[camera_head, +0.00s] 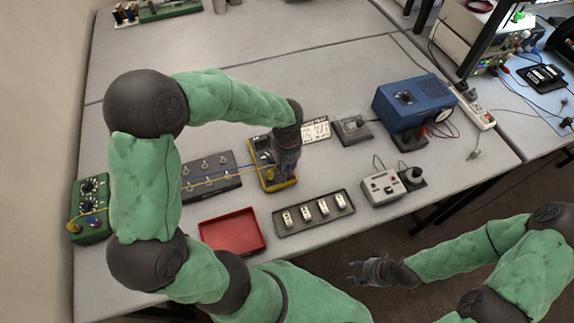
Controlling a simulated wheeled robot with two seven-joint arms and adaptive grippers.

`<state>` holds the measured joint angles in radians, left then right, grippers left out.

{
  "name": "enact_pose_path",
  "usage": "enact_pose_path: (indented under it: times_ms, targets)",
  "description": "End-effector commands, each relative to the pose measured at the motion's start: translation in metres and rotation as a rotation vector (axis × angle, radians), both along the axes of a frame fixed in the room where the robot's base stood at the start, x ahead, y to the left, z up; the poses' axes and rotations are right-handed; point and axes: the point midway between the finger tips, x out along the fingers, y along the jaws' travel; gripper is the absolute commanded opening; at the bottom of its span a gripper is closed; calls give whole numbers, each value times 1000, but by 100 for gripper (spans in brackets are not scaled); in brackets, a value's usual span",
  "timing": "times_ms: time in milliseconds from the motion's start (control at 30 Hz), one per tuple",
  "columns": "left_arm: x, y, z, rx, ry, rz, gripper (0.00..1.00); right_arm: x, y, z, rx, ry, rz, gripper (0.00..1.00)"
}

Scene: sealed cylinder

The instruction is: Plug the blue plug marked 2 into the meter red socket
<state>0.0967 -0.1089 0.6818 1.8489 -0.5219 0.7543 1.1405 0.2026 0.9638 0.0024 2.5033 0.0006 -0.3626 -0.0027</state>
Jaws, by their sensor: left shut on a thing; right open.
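The yellow-rimmed meter (266,183) lies on the table, partly covered by my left gripper. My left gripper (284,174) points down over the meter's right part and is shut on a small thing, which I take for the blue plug. The fingers mostly hide it, and its mark cannot be read. The meter's red socket cannot be made out under the gripper, so I cannot tell whether the plug touches it. My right gripper (354,272) is open and empty, in front of the table's near edge.
A grey switch box (210,171) with thin leads stands left of the meter, a green dial box (92,208) farther left. A red tray (232,231) and a dark socket strip (314,214) lie in front. A white box (382,188) and blue device (412,101) stand right.

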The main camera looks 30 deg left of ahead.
Motion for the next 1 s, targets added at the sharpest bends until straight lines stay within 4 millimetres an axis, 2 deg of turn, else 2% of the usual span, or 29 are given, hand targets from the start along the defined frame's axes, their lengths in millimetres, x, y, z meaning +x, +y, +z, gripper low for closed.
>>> enact_pose_path:
  times_ms: [767,800,900,1000]
  targets:
    - [0,0,-13,0,0,0,0,0,0,-11,0,0,0,48]
    - [0,0,-13,0,0,0,23,0,0,-11,0,0,0,48]
    - [0,0,-12,0,0,0,48,0,0,-11,0,0,0,48]
    - [0,0,-12,0,0,0,48,0,0,-11,0,0,0,48]
